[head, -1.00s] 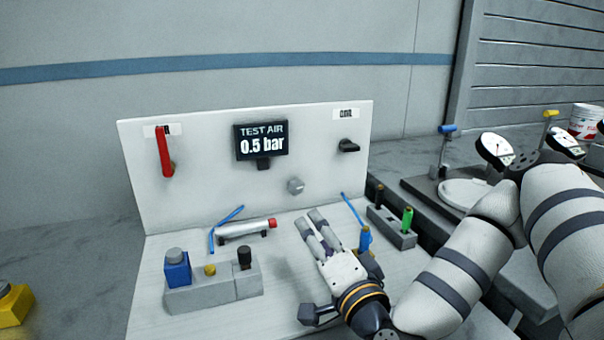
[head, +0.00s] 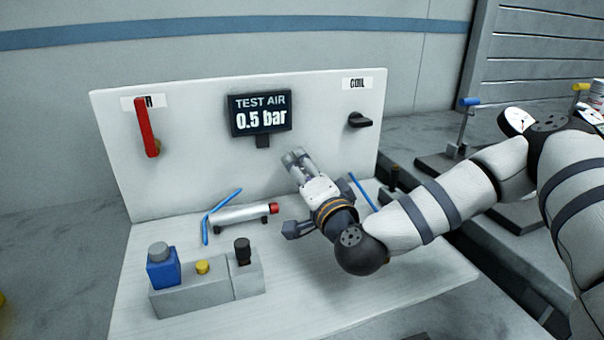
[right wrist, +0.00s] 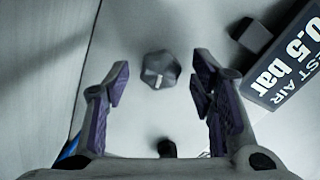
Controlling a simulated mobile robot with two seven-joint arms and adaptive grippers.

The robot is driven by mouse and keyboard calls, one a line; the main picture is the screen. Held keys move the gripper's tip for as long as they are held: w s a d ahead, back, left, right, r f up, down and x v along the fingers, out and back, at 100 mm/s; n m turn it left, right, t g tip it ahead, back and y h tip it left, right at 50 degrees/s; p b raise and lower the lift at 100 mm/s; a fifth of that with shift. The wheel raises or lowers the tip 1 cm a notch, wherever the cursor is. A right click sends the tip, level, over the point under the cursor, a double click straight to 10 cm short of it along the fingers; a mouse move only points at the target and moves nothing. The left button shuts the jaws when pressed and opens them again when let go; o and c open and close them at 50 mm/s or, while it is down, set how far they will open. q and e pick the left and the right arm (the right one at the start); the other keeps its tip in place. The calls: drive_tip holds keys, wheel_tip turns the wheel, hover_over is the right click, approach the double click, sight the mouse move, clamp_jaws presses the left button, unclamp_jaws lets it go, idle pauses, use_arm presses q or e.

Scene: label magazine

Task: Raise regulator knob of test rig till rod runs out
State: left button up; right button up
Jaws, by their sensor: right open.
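The test rig's upright white panel (head: 200,110) carries a display (head: 262,115) reading 0.5 bar. The grey faceted regulator knob (right wrist: 160,70) shows in the right wrist view, centred in the gap between my right fingertips (right wrist: 160,86) and clear of both. In the head view my right gripper (head: 294,157) is open in front of the panel below the display and hides the knob. The silver cylinder (head: 240,216) with a red end (head: 274,208) lies on the rig's base; no extended rod is seen. My left gripper is out of view.
A red lever (head: 146,128) is at the panel's left and a black knob (head: 360,120) at its right. A grey block (head: 200,292) with a blue unit (head: 163,268) stands front left. Blue tubes (head: 222,200) lie by the cylinder.

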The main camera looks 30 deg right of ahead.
drive_tip(key=shift+w, duration=0.1)
drive_tip(key=c, duration=1.1)
drive_tip(key=m, duration=0.3)
drive_tip(key=shift+c, duration=0.2)
drive_tip(key=o, duration=1.1)
drive_tip(key=shift+o, duration=0.2)
drive_tip(key=v, duration=0.7)
drive_tip(key=shift+s, duration=0.3)
